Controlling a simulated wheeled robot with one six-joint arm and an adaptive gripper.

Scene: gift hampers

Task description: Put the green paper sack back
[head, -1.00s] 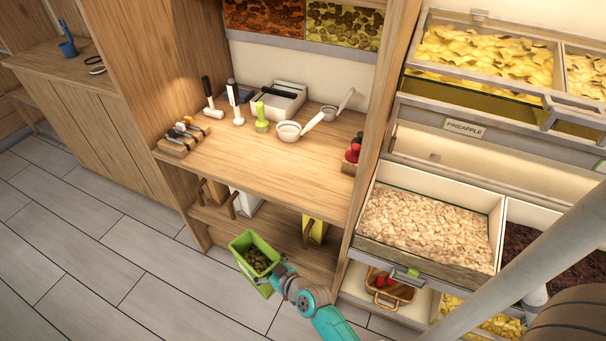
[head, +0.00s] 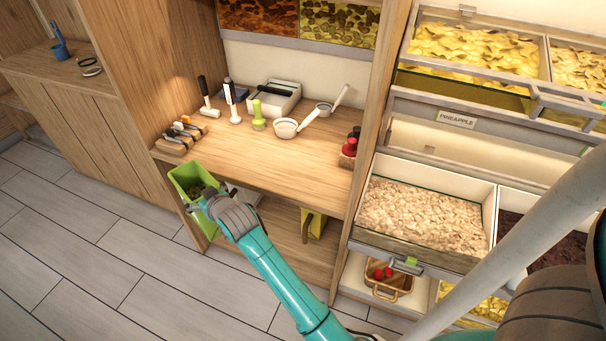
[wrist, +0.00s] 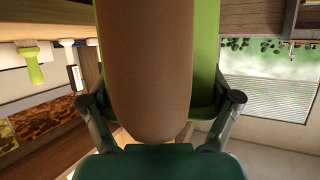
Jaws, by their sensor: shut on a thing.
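The green paper sack (head: 187,178) is in the left part of the head view, at the front left corner of the workbench. It is open at the top, a little tilted, with dark contents. My gripper (head: 210,201) is shut on it from the right side. In the wrist view, the sack's green wall (wrist: 206,60) stands behind a large brown piece (wrist: 145,65), which looks like its handle, between my fingers (wrist: 160,105). My gripper hides part of the sack in the head view.
Tools (head: 180,138) stand above. Drawers of dried fruit and flakes (head: 425,210) are at right. Floor is clear at left.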

